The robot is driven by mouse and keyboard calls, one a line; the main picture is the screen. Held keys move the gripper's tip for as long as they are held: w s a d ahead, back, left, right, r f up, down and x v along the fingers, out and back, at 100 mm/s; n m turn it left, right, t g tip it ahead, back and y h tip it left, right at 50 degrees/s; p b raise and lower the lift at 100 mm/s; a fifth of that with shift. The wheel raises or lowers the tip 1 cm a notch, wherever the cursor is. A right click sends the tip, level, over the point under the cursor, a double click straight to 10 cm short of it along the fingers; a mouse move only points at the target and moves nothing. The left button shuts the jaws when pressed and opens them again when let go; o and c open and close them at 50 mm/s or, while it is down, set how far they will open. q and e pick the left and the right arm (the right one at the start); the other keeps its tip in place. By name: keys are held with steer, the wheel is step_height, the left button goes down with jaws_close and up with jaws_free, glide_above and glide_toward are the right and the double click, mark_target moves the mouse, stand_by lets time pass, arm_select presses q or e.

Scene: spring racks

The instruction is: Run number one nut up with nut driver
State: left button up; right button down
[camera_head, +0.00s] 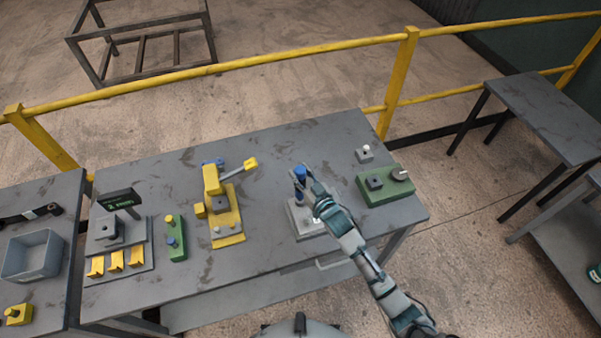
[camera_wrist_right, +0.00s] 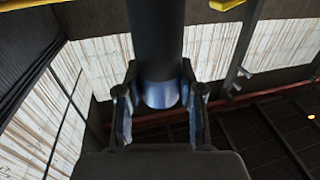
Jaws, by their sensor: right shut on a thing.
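My right gripper (camera_head: 309,178) is shut on the nut driver (camera_head: 300,171), a blue-capped upright tool with a dark shaft. The driver stands over a light grey plate fixture (camera_head: 297,225) at the middle right of the table. In the right wrist view the driver (camera_wrist_right: 157,40) is a thick dark cylinder with a blue band, between the two fingers of my right gripper (camera_wrist_right: 160,108). The lower end of the driver and any nut under it are too small or hidden to tell. I cannot see which nut is number one. My left gripper is not in view.
Left of the fixture stand a yellow clamp (camera_head: 226,222), a green block (camera_head: 176,250) and a grey fixture with a dark display (camera_head: 119,201). Right of it are a green base (camera_head: 385,193) and a small knobbed block (camera_head: 364,156). The grey table (camera_head: 300,128) is bare along its back.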

mark_target(301, 170)
steer(key=shift+f+b, duration=0.35)
steer(key=shift+f, duration=0.65)
stand_by(1.7)
steer(key=shift+r+p, duration=0.95)
step_height(301, 170, up, 3)
steer(key=shift+r+p, duration=0.2)
steer(key=shift+p, duration=1.05)
steer(key=shift+r, duration=1.15)
